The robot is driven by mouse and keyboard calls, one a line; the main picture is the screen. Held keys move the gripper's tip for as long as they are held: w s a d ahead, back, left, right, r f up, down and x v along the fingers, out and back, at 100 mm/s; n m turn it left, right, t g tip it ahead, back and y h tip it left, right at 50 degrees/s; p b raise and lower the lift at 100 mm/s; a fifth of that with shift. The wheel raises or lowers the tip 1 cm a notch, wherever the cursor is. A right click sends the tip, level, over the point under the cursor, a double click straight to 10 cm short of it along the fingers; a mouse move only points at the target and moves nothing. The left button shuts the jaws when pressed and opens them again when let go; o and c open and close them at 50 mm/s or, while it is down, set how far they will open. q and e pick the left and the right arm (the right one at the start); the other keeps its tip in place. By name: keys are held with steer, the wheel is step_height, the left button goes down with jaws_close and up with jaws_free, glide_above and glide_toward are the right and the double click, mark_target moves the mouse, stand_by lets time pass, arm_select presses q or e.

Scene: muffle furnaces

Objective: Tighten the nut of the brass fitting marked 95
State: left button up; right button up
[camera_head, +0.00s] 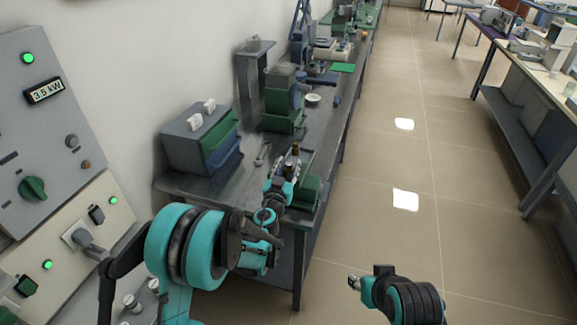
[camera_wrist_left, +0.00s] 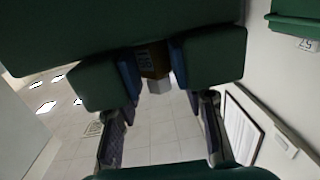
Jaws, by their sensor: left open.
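My left gripper (camera_head: 284,178) is at the near end of the workbench, by small brass fittings. One brass fitting (camera_head: 296,148) stands just beyond it, and another brownish one (camera_head: 289,168) shows right at the fingers. In the left wrist view the fingers of the left gripper (camera_wrist_left: 160,128) are spread and empty. I cannot make out the mark 95. My right gripper (camera_head: 355,283) is over the floor, its jaws too small to judge.
The workbench (camera_head: 330,130) carries a grey box with green and blue fronts (camera_head: 200,140) and a green machine (camera_head: 283,100). A control panel (camera_head: 40,130) stands at the left. A green block (camera_head: 306,193) sits at the bench's near edge. The aisle floor is clear.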

arm_select(q)
steer(key=v, duration=1.2)
steer(key=shift+w+a, duration=0.1)
